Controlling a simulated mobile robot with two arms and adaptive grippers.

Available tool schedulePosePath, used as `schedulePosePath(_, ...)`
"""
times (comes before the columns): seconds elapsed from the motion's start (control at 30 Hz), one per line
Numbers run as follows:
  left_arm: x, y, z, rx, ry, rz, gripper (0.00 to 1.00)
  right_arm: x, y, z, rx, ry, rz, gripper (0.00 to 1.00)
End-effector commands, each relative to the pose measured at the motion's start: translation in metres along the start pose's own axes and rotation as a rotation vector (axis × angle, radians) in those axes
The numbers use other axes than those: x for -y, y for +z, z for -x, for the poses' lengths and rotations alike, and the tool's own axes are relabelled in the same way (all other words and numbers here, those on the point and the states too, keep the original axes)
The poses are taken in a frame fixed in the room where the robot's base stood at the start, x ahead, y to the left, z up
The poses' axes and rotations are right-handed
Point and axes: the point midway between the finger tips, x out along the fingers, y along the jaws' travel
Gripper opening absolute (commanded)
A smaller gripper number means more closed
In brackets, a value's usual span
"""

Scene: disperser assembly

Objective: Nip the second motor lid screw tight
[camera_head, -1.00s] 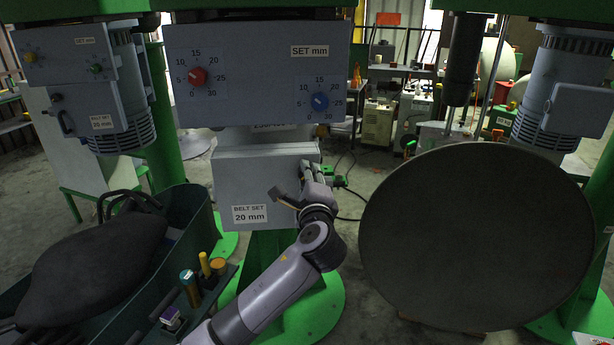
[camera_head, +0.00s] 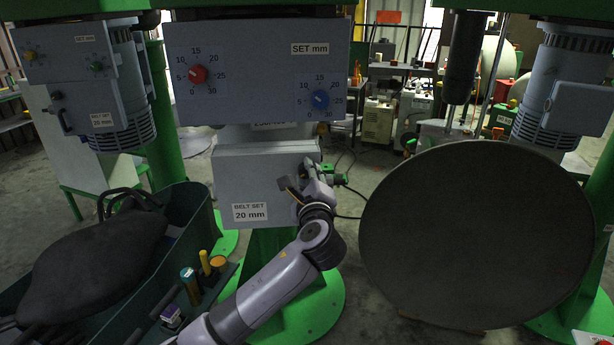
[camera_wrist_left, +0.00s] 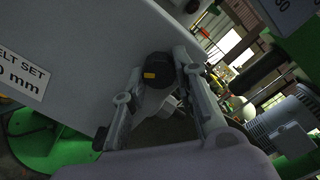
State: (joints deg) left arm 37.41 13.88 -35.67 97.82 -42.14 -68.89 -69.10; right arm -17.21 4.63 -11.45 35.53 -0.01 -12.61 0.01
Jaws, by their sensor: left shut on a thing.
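The motor lid is the grey box front labelled BELT SET 20 mm (camera_head: 235,180), upright on the green machine column. My left gripper (camera_head: 313,178) is at the lid's right edge. In the left wrist view, a dark round screw head (camera_wrist_left: 158,68) with a yellow mark sits between the fingers of my left gripper (camera_wrist_left: 160,85), which are shut on it. In the head view the gripper hides that screw. How deep the screw sits cannot be told. My right gripper is not in view.
Above the lid is a grey panel with a red knob (camera_head: 197,74) and a blue knob (camera_head: 320,99). A large dark disc (camera_head: 475,235) stands to the right. A green bin (camera_head: 203,217) with a dark bag (camera_head: 95,262) is at the left. A small green part (camera_head: 341,179) is beside the gripper.

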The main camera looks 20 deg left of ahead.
Motion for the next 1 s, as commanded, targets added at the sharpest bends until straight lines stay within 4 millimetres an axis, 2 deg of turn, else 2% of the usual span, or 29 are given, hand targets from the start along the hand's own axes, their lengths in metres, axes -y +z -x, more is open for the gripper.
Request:
schedulePosePath(0.07,-0.002,-0.002,0.0,-0.003,0.003,-0.002,0.0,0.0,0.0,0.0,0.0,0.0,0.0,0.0)
schedulePosePath(0.1,-0.002,-0.002,0.0,-0.003,0.003,-0.002,0.29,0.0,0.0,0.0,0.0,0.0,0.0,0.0)
schedulePosePath(0.37,-0.001,-0.001,0.0,-0.001,0.002,0.0,0.47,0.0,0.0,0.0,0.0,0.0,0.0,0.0)
schedulePosePath(0.63,0.0,0.0,0.0,-0.001,0.001,0.001,0.47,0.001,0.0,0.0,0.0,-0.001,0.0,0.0)
schedulePosePath(0.77,0.0,-0.001,0.007,-0.002,-0.001,0.002,0.47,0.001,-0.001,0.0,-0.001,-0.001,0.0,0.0)
schedulePosePath(0.87,0.0,-0.001,0.022,-0.002,-0.001,0.002,0.47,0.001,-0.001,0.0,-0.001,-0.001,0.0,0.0)
schedulePosePath(1.0,0.0,-0.002,0.052,-0.004,-0.001,0.003,0.47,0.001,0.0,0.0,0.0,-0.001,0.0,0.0)
